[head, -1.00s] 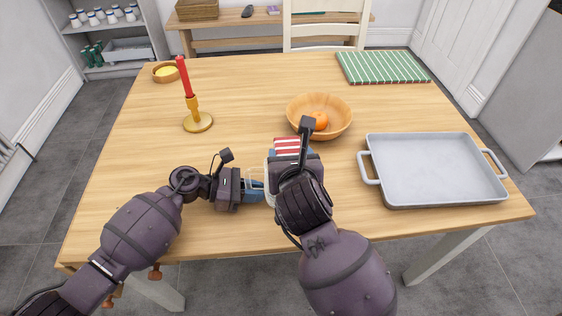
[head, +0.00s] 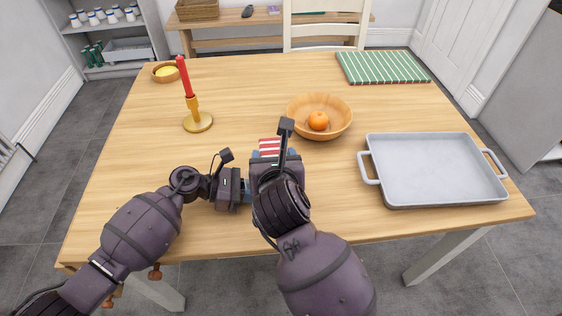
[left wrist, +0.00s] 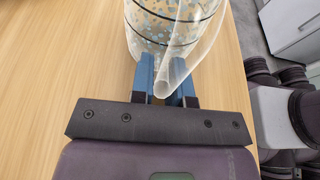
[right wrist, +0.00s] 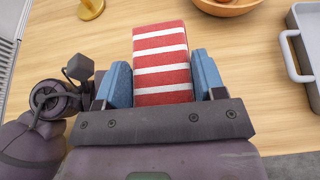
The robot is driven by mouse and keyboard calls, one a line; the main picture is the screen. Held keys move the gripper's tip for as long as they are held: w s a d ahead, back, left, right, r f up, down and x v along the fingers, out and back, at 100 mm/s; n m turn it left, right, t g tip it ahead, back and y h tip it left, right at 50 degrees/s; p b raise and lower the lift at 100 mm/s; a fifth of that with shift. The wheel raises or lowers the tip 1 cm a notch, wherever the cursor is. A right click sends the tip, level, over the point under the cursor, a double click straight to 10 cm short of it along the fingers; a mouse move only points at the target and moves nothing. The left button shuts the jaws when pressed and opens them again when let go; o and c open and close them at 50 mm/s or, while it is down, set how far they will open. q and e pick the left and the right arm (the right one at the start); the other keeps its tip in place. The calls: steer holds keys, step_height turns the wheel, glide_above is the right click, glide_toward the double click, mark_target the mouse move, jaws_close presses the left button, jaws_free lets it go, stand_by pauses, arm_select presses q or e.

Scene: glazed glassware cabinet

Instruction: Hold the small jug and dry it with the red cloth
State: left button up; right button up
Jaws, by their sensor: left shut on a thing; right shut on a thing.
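The small jug (left wrist: 165,22) is clear glass with dark bands and blue and pale specks; its top is cut off in the left wrist view. My left gripper (left wrist: 164,78) is shut on its curved clear handle. In the head view my right gripper hides the jug, and the left gripper's blue fingers (head: 247,188) show only in part. The red cloth (right wrist: 161,65), with white stripes, is between the blue fingers of my right gripper (right wrist: 162,75), shut on it. The cloth also shows in the head view (head: 269,147), just beyond that gripper. Whether it touches the jug is hidden.
A wooden bowl with an orange (head: 318,121) stands beyond my right gripper. A grey tray (head: 432,170) lies at the right, a green striped mat (head: 382,67) at the back right. A red candle in a brass holder (head: 198,122) stands at the left. The table's middle left is clear.

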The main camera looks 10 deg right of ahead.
arm_select(q)
steer(key=shift+d, duration=0.1)
arm_select(e)
steer(key=shift+a, duration=0.4)
steer(key=shift+d, duration=1.55)
steer(key=shift+a, duration=0.15)
